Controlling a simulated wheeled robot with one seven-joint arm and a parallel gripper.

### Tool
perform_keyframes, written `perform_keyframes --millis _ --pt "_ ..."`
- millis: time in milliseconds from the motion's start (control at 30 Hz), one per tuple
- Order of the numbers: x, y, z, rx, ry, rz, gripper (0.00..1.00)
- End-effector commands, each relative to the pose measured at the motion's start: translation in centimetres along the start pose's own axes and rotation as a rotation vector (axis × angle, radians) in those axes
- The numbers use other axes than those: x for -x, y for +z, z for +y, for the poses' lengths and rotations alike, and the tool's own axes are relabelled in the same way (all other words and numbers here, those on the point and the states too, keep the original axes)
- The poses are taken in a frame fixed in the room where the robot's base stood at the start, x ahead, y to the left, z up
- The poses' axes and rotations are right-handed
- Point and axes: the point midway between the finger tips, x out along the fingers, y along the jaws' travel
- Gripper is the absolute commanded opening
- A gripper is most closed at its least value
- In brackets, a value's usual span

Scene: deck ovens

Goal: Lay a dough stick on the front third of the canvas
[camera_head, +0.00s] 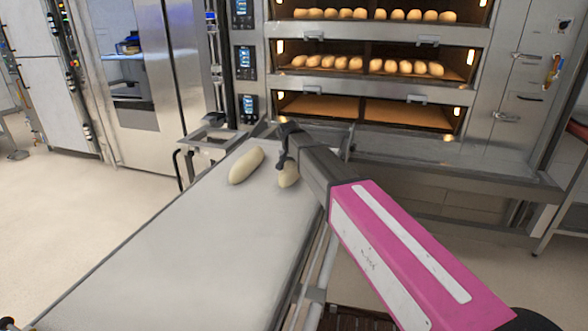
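The canvas (190,245) is a long pale sheet on a loader that runs from the lower left up towards the ovens. One pale dough stick (246,165) lies on its far part, left of my gripper. A second dough stick (288,177) is right beside it, at my gripper (282,163), near the canvas's right edge. My dark fingers are at this stick's upper end and partly hide it. I cannot tell whether they grip it, or whether it is lifted off the canvas. The near and middle canvas is bare.
A deck oven (375,60) stands behind the loader, with several loaves on its upper decks and an empty-looking lowest deck (365,110). A metal ledge (450,155) runs below it. Open floor (70,210) lies at left.

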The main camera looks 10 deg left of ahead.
Motion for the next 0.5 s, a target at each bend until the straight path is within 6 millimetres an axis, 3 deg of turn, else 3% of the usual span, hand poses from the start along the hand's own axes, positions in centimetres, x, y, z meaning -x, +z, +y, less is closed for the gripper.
perform_keyframes --millis 167,500 --pt "-2.1 0.9 0.0 0.001 0.001 0.0 0.44" --pt "-2.4 1.0 0.0 0.0 0.0 0.001 0.44"
